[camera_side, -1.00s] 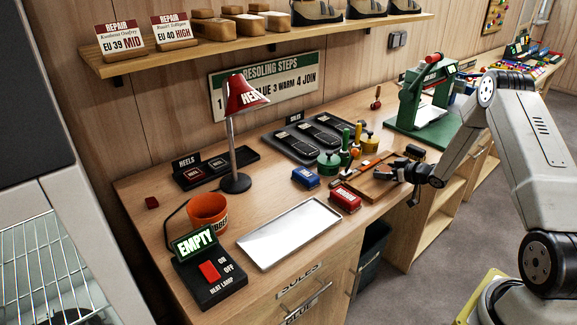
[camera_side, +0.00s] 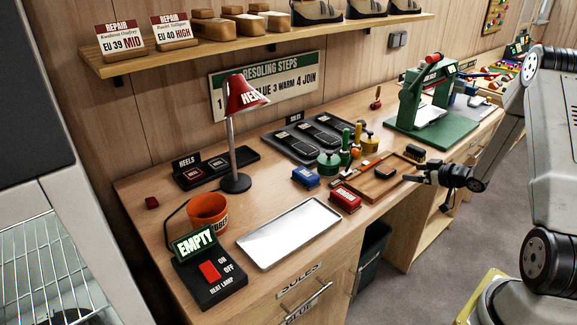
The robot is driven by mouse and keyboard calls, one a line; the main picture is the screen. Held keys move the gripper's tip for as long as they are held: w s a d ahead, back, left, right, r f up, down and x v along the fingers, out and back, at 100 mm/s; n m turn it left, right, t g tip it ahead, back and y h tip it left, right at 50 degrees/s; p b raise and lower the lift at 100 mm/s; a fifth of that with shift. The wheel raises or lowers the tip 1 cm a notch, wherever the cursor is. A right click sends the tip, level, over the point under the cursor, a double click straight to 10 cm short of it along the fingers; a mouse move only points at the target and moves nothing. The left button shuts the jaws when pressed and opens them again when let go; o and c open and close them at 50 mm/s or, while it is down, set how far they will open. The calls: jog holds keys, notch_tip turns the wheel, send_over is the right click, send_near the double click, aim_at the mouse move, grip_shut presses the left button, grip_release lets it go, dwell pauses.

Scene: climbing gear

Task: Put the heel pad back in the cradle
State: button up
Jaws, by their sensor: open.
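The black tray with the HEELS sign (camera_side: 186,160) stands at the back left of the bench. It holds small dark pieces marked HEEL: one with a red edge (camera_side: 194,173) and a darker one (camera_side: 217,163). I cannot tell which part is the cradle. My gripper (camera_side: 413,179) is open, at the bench's front right edge beside the wooden tray, far from the HEELS tray. Nothing is visible between its fingers.
The wooden tray (camera_side: 364,194) holds tools and a brush. Red (camera_side: 345,200) and blue (camera_side: 306,177) boxes, green pots, a metal tray (camera_side: 290,234), a red lamp (camera_side: 241,97) and an orange cup (camera_side: 208,212) crowd the bench. A green press (camera_side: 408,100) stands at the right.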

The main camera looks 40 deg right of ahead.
jog(key=shift+v, duration=0.8)
jog(key=shift+w, duration=0.1)
jog(key=w+a+r+g+h, duration=0.1)
jog(key=w+a+r+g, duration=0.1)
jog(key=a, duration=0.5)
jog(key=w+a+r+g+h, duration=0.1)
jog(key=w+a+r+g, duration=0.15)
jog(key=a, duration=0.45)
jog(key=s+a+r+g+y, duration=0.1)
jog(key=s+a+g, duration=0.2)
jog(key=s+a, duration=0.3)
jog(key=s+a+r+g+y, duration=0.1)
jog(key=s+a+g, duration=0.2)
jog(key=a, duration=1)
jog(key=s, duration=0.3)
jog(key=shift+s+r, duration=0.15)
jog(key=shift+r, duration=0.15)
